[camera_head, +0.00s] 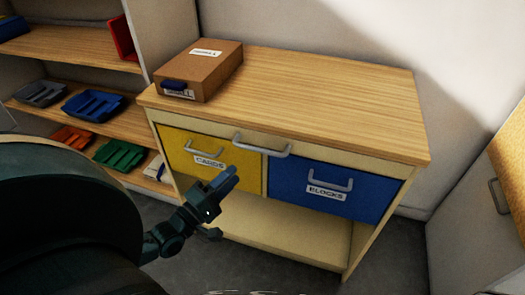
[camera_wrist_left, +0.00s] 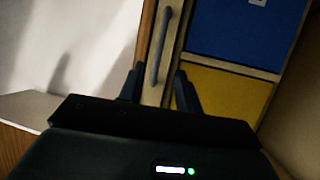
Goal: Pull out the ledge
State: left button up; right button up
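The ledge is a thin cream front strip (camera_head: 310,156) under the wooden tabletop of a cabinet, with a grey bar handle (camera_head: 262,149) at its middle. It looks closed, flush above the drawers. My left gripper (camera_head: 228,178) is in front of the yellow drawer, below and left of that handle in the head view. In the left wrist view the handle (camera_wrist_left: 159,58) stands ahead, in line with the gap between the two dark fingers (camera_wrist_left: 158,86). My right gripper is not in view.
Below the ledge are a yellow drawer (camera_head: 185,148) labelled CARDS and a blue drawer (camera_head: 300,192) labelled BLOCKS, each with a handle. A brown box (camera_head: 205,65) sits on the tabletop (camera_head: 320,95). A shelf (camera_head: 60,47) with coloured trays stands left; another cabinet (camera_head: 470,225) stands right.

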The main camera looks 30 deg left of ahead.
aim_at(259, 150)
pick_arm(q)
jog(key=x, duration=1.1)
jog(key=shift+w, duration=0.15)
jog(key=shift+c, duration=0.2)
grip_shut()
